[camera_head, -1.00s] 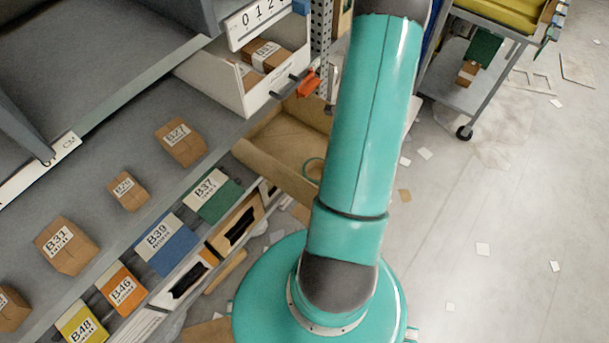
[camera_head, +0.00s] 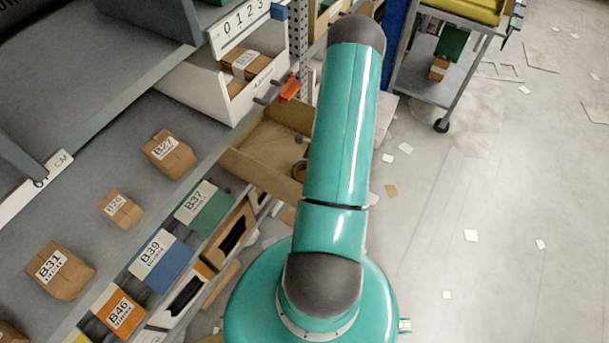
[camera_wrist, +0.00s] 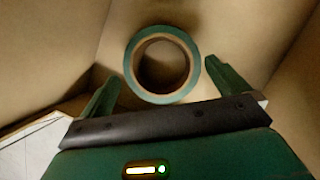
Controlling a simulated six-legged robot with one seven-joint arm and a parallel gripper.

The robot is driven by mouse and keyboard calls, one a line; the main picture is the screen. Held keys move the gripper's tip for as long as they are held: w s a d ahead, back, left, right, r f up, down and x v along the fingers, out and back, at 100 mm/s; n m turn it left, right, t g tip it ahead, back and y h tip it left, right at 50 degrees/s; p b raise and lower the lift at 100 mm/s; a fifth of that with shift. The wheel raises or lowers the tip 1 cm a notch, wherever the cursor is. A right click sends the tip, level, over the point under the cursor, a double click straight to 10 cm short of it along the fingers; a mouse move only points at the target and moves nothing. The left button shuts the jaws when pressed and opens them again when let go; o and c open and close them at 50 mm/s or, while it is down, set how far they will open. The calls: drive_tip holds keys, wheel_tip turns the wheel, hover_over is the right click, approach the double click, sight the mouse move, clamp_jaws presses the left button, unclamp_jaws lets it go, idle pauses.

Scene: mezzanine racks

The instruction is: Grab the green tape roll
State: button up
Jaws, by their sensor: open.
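The green tape roll (camera_wrist: 190,46) lies in a cardboard-brown open box, and the wrist view looks into its brown ring. My gripper (camera_wrist: 163,88) is open, its two green fingers apart on either side of the roll's near part. The roll is just ahead of the palm and is not held. I cannot tell whether a finger touches it. My gripper is hidden behind my arm there.
The box walls (camera_wrist: 45,50) rise close on both sides of my gripper. A grey shelf (camera_head: 95,170) with small labelled cartons (camera_head: 169,155) stands at left, with a white bin (camera_head: 190,93) above the box. A cart (camera_head: 425,90) stands at upper right.

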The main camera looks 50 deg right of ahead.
sight(301, 179)
drive_tip(key=x, duration=0.4)
drive_tip(key=shift+f, duration=0.4)
drive_tip(key=shift+w, duration=0.1)
drive_tip(key=c, duration=0.7)
drive_tip(key=shift+c, duration=0.2)
drive_tip(key=shift+r, duration=0.15)
